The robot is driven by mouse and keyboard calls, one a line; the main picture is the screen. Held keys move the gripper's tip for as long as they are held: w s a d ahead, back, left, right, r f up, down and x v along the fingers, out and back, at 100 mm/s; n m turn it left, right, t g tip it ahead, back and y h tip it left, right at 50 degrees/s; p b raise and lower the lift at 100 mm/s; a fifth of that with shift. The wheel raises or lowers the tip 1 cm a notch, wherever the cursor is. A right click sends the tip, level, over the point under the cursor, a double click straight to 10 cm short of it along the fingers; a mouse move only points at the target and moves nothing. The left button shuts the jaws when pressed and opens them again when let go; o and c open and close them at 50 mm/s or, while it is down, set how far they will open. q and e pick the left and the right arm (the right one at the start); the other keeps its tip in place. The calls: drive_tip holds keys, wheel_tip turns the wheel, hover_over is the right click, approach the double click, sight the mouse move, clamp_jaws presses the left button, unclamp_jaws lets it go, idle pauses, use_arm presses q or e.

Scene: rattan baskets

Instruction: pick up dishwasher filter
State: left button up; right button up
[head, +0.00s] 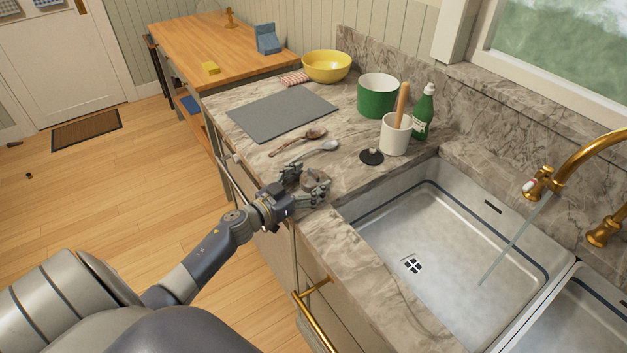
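A small round grey-brown piece (316,180), which looks like the dishwasher filter, sits on the marble counter near its front edge, left of the sink. My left gripper (309,182) reaches in from the left, low over the counter. Its fingers are spread, one on the far side and one on the near side of the piece. The near finger hides part of it, and I cannot tell whether either finger touches it. My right gripper is out of view.
A wooden spoon (300,140), a metal spoon (316,148) and a black round stopper (371,156) lie behind the gripper. A grey mat (280,115), green pot (376,97), white crock (395,137) and green bottle (424,112) stand farther back. The sink (450,250) is right.

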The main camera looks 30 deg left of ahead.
use_arm(q)
drive_tip(key=c, duration=0.6)
